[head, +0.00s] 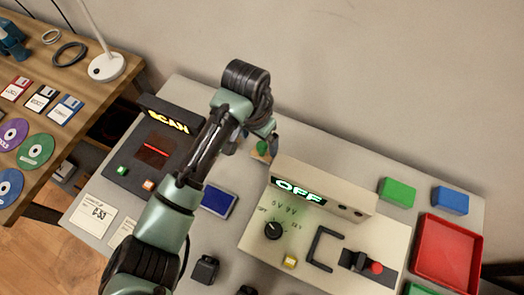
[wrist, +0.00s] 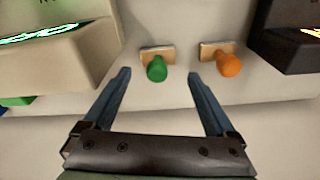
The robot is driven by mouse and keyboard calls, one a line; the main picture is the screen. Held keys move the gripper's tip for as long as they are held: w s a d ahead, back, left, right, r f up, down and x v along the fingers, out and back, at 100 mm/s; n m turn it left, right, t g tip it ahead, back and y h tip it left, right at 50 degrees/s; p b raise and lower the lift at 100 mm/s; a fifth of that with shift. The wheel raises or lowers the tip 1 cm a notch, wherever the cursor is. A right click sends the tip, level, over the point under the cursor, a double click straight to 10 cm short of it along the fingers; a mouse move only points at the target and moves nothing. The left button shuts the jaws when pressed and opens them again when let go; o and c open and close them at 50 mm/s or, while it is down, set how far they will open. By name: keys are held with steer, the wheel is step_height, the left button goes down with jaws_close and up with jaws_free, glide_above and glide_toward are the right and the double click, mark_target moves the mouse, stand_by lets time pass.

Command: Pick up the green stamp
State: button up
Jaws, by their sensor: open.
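The green stamp (wrist: 156,68) has a round green handle on a tan base and stands on the grey table in the wrist view. In the head view the green stamp (head: 262,147) shows small beside my gripper, partly hidden by it. My gripper (wrist: 158,76) is open, with its two blue fingers apart. The green stamp lies ahead of and between the fingers, with nothing held. In the head view my gripper (head: 259,143) is at the back of the table, between the scanner and the OFF device.
An orange stamp (wrist: 229,65) stands right of the green one in the wrist view. The beige OFF device (head: 325,188) and the dark SCAN box (head: 152,150) flank the spot. A blue pad (head: 219,199), red tray (head: 447,252) and green block (head: 397,192) are on the table.

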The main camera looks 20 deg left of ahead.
mark_target(263, 150)
steer(key=shift+w+d+f, duration=0.1)
steer(key=shift+w+f, duration=0.1)
steer(key=shift+f, duration=0.95)
steer(key=shift+w+d+f, duration=0.1)
steer(key=shift+w+f, duration=0.1)
steer(key=shift+f, duration=1)
steer(key=shift+w+d+f, duration=0.1)
steer(key=shift+w+f, duration=0.1)
steer(key=shift+f, duration=0.95)
steer(key=c, duration=1.2)
steer(key=shift+o, duration=0.2)
steer(key=shift+r, duration=0.2)
step_height(263, 150, up, 18)
steer(key=p, duration=0.1)
steer(key=shift+f, duration=0.15)
